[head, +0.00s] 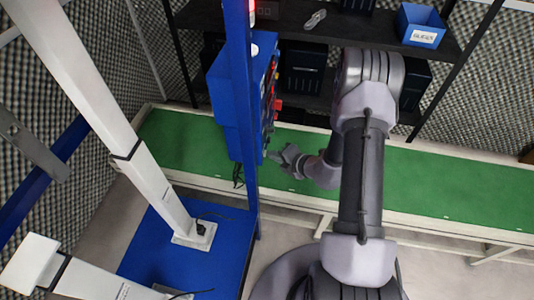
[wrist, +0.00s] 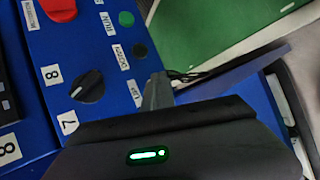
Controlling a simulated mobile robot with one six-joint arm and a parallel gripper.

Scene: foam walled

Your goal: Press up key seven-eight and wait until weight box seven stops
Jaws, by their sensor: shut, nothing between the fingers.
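In the wrist view a blue control panel (wrist: 95,75) carries a black rotary knob (wrist: 88,86) between labels 8 (wrist: 53,76) and 7 (wrist: 69,122). To its right stand a green button (wrist: 126,18) and a black button (wrist: 139,50), with small labels too blurred to read surely. My gripper (wrist: 157,92) is shut and empty, its grey tip beside the lowest small label (wrist: 135,93). Any key under the tip is hidden; I cannot tell if it touches. In the head view my gripper (head: 285,155) is right of the blue cabinet (head: 235,95). I cannot identify weight box seven.
A blue post (head: 242,120) stands in front of the cabinet. A long green surface (head: 440,185) runs behind my arm. A dark shelf (head: 300,35) with black boxes and a blue bin (head: 420,25) stands at the back. A red switch (wrist: 58,8) is on the panel.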

